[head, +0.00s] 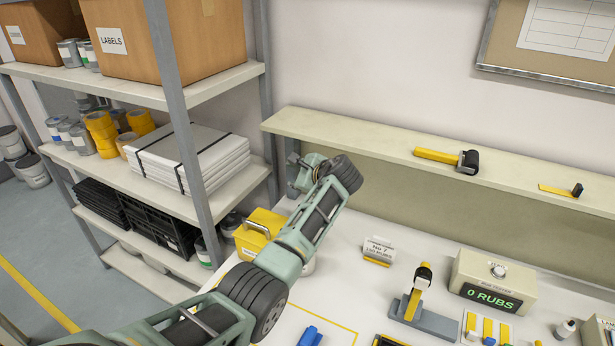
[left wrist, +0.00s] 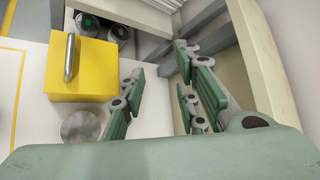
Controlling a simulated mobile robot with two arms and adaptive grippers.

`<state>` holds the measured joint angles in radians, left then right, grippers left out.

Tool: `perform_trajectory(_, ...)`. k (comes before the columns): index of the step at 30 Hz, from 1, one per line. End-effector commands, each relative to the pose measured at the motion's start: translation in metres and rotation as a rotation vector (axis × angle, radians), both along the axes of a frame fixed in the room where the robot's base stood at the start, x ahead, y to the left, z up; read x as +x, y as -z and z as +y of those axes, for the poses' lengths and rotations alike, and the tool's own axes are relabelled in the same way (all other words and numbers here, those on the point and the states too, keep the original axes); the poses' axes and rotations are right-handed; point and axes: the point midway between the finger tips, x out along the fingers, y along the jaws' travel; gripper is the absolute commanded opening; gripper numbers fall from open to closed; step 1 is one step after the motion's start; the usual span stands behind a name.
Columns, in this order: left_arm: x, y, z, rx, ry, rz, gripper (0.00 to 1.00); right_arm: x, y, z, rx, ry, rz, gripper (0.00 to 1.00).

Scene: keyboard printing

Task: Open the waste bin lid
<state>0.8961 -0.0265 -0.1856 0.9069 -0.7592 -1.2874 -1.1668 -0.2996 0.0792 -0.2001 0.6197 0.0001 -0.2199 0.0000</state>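The yellow waste bin (head: 256,238) stands at the left end of the white table, with a metal bar handle (head: 257,228) on its top. Its lid looks closed. Part of the bin is hidden behind my left arm in the head view. In the left wrist view the bin's yellow top (left wrist: 95,82) and handle (left wrist: 70,57) show at upper left. My left gripper (head: 297,172) is up by the left end of the wall shelf, above and to the right of the bin. Its fingers (left wrist: 158,78) are apart and empty, clear of the handle. My right gripper is not in view.
A round grey-topped container (left wrist: 81,126) stands beside the bin. The wall shelf (head: 370,136) and storage rack (head: 186,128) are close to my left gripper. A stamp stand (head: 423,305) and a counter box (head: 494,280) are farther right on the table.

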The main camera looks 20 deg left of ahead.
Motion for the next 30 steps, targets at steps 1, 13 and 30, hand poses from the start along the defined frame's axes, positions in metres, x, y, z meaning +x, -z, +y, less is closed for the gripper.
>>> perform_trajectory(1, -0.005, -0.004, -0.006, -0.002, 0.001, -0.003, 0.29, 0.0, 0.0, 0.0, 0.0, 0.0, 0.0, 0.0)
perform_trajectory(13, -0.034, -0.035, -0.045, -0.001, 0.001, -0.001, 0.29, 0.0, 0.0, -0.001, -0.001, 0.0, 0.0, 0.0)
perform_trajectory(30, -0.038, -0.037, -0.048, -0.001, 0.0, 0.001, 0.29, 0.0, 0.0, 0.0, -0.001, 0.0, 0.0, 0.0)
